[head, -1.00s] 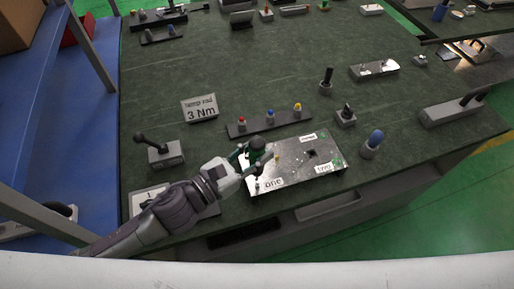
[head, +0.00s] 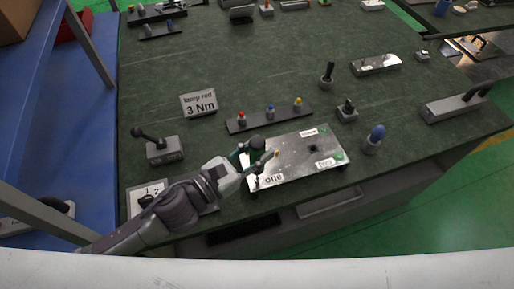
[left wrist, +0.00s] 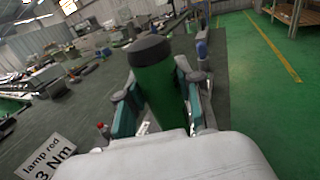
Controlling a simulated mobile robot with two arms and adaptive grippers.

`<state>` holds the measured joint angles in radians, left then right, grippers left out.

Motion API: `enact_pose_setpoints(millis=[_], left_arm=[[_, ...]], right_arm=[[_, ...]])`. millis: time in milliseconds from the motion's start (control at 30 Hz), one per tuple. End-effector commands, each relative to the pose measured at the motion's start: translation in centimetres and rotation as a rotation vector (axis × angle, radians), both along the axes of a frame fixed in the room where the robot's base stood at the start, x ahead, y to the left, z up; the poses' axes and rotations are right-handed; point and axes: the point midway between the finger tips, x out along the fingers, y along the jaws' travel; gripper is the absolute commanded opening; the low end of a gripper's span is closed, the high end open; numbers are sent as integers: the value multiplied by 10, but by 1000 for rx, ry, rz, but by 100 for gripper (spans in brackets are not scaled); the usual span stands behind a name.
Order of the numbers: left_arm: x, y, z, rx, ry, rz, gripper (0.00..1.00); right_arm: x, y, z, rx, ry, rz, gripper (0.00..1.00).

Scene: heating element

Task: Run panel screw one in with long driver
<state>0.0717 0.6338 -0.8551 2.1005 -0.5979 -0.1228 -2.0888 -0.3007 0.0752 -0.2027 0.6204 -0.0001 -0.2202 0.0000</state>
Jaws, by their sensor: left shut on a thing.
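The silver panel (head: 297,172) lies on the green bench top near its front edge, with labels "one" (head: 273,179) and "two" (head: 327,163). My left gripper (head: 262,157) is over the panel's left part, near the "one" label. It is shut on a green driver with a dark cap (head: 257,143); the driver also shows in the left wrist view (left wrist: 157,85), between the fingers (left wrist: 160,100). The driver's lower end and the screw at "one" are hidden, so I cannot tell whether they touch. My right gripper is not in view.
A dark rack (head: 270,121) with red, blue and yellow-topped pieces lies behind the panel. A "lamp rod 3 Nm" sign (head: 199,103) stands farther left. A blue-topped piece (head: 376,136) stands right of the panel. The bench middle is mostly clear.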

Motion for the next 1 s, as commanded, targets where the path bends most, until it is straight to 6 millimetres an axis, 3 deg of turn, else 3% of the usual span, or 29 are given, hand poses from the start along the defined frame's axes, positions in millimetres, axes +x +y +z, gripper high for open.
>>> enact_pose_setpoints(millis=[1000], left_arm=[[0, 0, -8, -2, -2, -1, 0]], right_arm=[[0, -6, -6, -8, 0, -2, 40]])
